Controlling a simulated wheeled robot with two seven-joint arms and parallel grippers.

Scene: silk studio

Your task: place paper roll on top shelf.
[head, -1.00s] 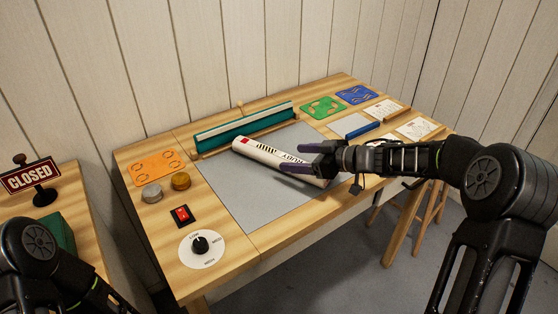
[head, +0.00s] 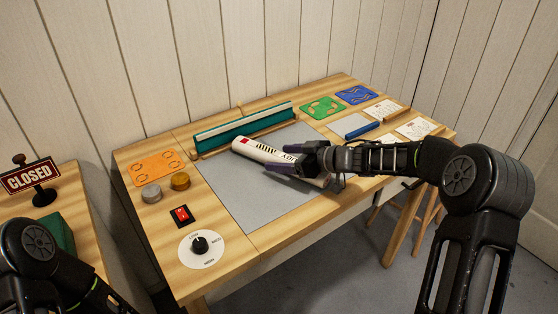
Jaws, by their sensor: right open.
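The paper roll (head: 257,150) is a white tube with a red mark and black print. It lies at a slant on the grey mat (head: 243,195) of the wooden table. My right gripper (head: 296,163) is open at the roll's right part, its fingers over or around it; contact cannot be told. The gripper hides some of the roll's print and right part. My left arm (head: 45,265) shows at the lower left, but its gripper is out of view. No top shelf can be made out in this view.
A teal squeegee (head: 243,126) lies behind the roll. A dial (head: 200,246), a red switch (head: 181,215) and small tins (head: 180,181) stand at the left. Stencils (head: 321,107) and cards (head: 415,129) lie at the right. A CLOSED sign (head: 30,177) stands on a side table.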

